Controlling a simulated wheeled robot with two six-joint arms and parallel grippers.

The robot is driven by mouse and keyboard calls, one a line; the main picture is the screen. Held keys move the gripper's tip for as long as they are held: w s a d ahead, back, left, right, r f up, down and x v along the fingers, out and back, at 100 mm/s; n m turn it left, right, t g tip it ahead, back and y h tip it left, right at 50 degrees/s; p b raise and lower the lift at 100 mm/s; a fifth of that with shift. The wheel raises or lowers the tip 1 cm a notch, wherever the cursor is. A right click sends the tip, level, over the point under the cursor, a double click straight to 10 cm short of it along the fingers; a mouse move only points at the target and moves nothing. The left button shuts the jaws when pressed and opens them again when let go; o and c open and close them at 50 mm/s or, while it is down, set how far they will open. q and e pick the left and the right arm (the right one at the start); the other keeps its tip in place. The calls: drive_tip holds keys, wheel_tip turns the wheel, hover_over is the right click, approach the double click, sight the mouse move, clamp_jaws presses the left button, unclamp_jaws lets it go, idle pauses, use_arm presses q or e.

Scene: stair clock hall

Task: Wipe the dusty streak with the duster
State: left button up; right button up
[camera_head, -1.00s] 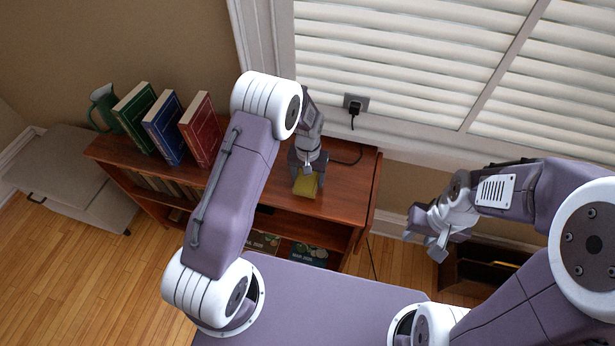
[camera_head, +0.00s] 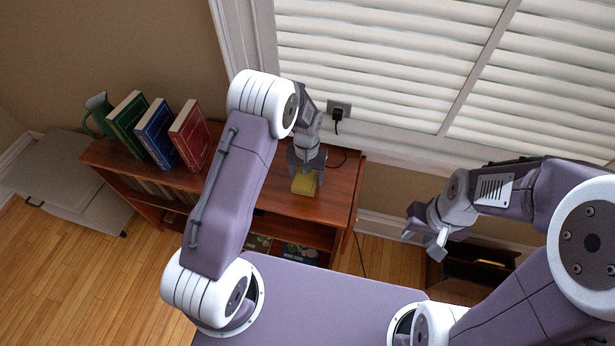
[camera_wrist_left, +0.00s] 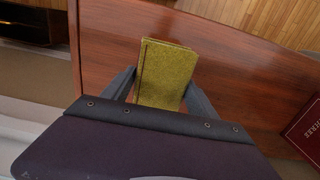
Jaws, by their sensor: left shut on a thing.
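The duster (camera_head: 304,183) is a yellow-green block at the right part of the wooden shelf top (camera_head: 275,196). My left gripper (camera_head: 305,168) is shut on it from above. In the left wrist view the duster (camera_wrist_left: 165,75) sits between the two dark fingers, over the reddish-brown shelf top (camera_wrist_left: 235,85). I cannot tell whether its underside touches the wood. I cannot make out the dusty streak in either view. My right gripper (camera_head: 426,238) hangs in the air to the right of the shelf, empty, its fingers apart.
Green, blue and red books (camera_head: 190,135) and a green jug (camera_head: 98,115) stand on the shelf's left part. A plug and cord (camera_head: 338,113) are at the wall behind. A dark open box (camera_head: 472,268) stands on the floor at right. The shelf middle is clear.

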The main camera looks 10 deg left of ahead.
use_arm(q)
wheel_tip(320, 180, up, 2)
drive_tip(key=shift+d+r+p, duration=0.1)
drive_tip(key=shift+d+p, duration=0.05)
drive_tip(key=shift+p, duration=0.45)
drive_tip(key=shift+r+p, duration=0.5)
drive_tip(key=shift+r, duration=0.05)
drive_tip(key=shift+f, duration=0.1)
